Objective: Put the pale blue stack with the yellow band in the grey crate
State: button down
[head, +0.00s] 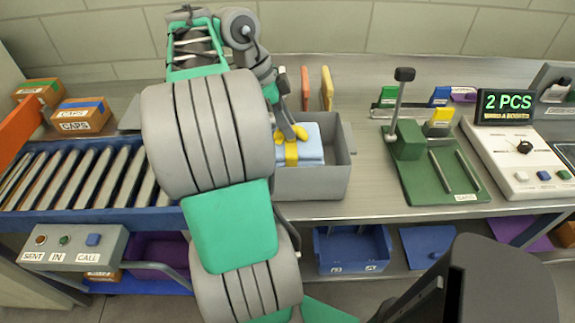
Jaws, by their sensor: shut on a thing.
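The pale blue stack (311,146) with a yellow band (291,153) is in the head view, at the mouth of the grey crate (322,183). My gripper (293,134), with yellow fingertips, is shut on the stack from above. The stack appears within the crate's walls as seen from here. I cannot tell whether it touches the crate floor. My arm covers the crate's left side and part of the stack.
A roller conveyor (80,178) with cardboard boxes (84,115) lies to the left. A green fixture (435,165) with an upright lever and a white console (520,160) stand to the right. Bare bench shows between crate and fixture.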

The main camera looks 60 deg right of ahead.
aim_at(286, 146)
notch_tip(286, 146, down, 7)
jog(key=b, duration=0.2)
jog(key=shift+b, duration=0.3)
jog(key=shift+f, duration=0.2)
jog(key=c, duration=1.1)
grip_release()
